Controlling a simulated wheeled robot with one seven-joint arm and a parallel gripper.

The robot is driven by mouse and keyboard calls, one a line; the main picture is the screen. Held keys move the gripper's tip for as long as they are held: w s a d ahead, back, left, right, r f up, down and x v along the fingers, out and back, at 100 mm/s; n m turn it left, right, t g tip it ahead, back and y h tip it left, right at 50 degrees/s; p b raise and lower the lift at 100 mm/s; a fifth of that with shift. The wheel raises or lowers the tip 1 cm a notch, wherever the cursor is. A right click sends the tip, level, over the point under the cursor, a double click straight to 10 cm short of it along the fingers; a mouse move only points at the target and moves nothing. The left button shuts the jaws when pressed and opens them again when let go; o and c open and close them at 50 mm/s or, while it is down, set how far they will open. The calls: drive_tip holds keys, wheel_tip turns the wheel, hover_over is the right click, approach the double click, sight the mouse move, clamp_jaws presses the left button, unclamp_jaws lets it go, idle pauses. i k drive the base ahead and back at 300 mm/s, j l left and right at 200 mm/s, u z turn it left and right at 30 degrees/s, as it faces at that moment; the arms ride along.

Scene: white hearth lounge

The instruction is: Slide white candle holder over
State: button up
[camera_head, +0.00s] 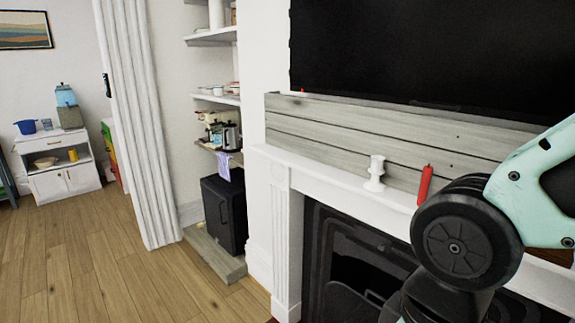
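The white candle holder (375,173) stands upright on the white mantel shelf (325,172) above the fireplace, in the right half of the head view. A red candle-like object (424,184) stands a little to its right, slightly tilted, its lower end close to my arm. My arm's teal and black links fill the lower right and cover part of the mantel. My gripper cannot be made out, so its fingers and anything in them are hidden.
The mantel left of the holder is clear. Grey wooden planks (350,125) and a large black screen (420,50) are behind it. The dark fireplace (345,250) opens below. A black cabinet (224,213) stands left on a step, with open wooden floor (110,270) further left.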

sight(376, 170)
drive_tip(key=i+j+z, duration=0.1)
drive_tip(key=z, duration=0.3)
drive_tip(key=j+z, duration=0.5)
drive_tip(key=z, duration=0.25)
drive_tip(key=j+z, duration=0.15)
drive_tip(key=j, duration=0.75)
drive_tip(key=j+z, duration=0.2)
drive_tip(key=j, duration=0.65)
drive_tip(key=k+j+z, duration=0.15)
drive_tip(key=j, duration=0.7)
